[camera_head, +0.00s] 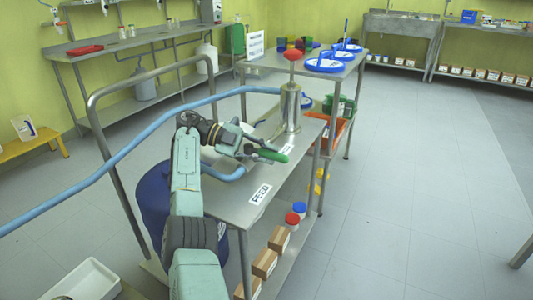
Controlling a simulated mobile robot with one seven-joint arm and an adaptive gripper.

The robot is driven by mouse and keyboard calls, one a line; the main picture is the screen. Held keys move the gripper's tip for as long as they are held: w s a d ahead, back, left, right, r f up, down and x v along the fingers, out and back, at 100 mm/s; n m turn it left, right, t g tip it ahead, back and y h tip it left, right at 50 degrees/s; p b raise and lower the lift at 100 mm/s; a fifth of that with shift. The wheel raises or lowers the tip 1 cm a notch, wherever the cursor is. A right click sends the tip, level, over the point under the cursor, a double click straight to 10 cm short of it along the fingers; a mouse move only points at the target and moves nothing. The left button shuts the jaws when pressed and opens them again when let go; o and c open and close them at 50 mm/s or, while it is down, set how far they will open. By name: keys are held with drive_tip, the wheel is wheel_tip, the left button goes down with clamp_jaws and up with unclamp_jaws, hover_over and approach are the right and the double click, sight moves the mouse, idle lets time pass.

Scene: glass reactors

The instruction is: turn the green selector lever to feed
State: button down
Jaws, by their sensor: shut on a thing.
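The lever's free green end shows just past the fingertips, pointing right. A white FEED label (260,194) lies on the bench top, nearer than the lever. Any other position label is not visible.
A blue hose (150,130) crosses behind my arm to the cylinder. A metal rail (120,200) and a blue drum (157,195) stand left of the bench. Blue-rimmed trays (325,64) sit on the table behind.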

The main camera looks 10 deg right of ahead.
drive_tip(key=shift+s, duration=0.1)
drive_tip(key=c, duration=1.4)
unclamp_jaws()
wheel_tip(320, 180, up, 10)
drive_tip(key=shift+f, duration=0.1)
drive_tip(key=shift+c, duration=0.3)
